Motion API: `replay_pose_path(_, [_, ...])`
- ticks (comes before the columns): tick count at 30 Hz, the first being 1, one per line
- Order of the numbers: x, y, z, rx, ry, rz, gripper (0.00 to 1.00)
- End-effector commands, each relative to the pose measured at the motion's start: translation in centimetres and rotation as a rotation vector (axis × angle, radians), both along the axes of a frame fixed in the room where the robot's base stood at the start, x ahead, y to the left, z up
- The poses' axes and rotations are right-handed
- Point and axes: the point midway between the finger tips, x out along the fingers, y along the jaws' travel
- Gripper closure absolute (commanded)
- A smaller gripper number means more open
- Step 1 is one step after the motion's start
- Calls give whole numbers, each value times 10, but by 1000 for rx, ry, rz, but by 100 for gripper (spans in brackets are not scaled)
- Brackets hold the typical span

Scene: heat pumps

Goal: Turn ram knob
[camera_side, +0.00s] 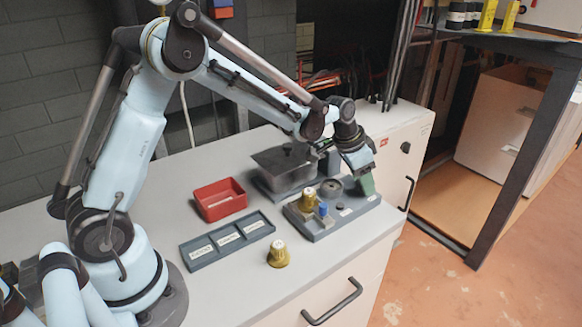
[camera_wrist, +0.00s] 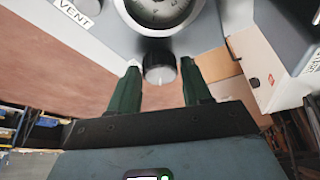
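In the wrist view a dark round knob (camera_wrist: 160,70) with a pale mark on its face sits just below a round gauge (camera_wrist: 160,10). My gripper (camera_wrist: 159,64) is open, with one green finger on each side of the knob and a gap showing on both sides. Whether the fingertips reach past the knob's face is hard to tell. In the side view my gripper (camera_side: 366,185) is over the right end of the grey device panel (camera_side: 335,222). The knob is not distinguishable there.
A VENT label (camera_wrist: 76,12) is on the panel. A brass-coloured piece (camera_side: 278,254), a grey labelled tray (camera_side: 227,239) and a red bin (camera_side: 220,200) are on the bench.

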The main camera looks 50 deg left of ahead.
Motion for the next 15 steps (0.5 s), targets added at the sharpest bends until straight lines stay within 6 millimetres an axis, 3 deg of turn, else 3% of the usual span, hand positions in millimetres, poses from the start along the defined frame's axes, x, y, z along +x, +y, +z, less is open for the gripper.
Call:
replay_pose_path(1, [0,0,0,0,0,0,43])
replay_pose_path(3, [0,0,0,0,0,0,33])
replay_pose_path(15, [-2,1,6,1,0,1,33])
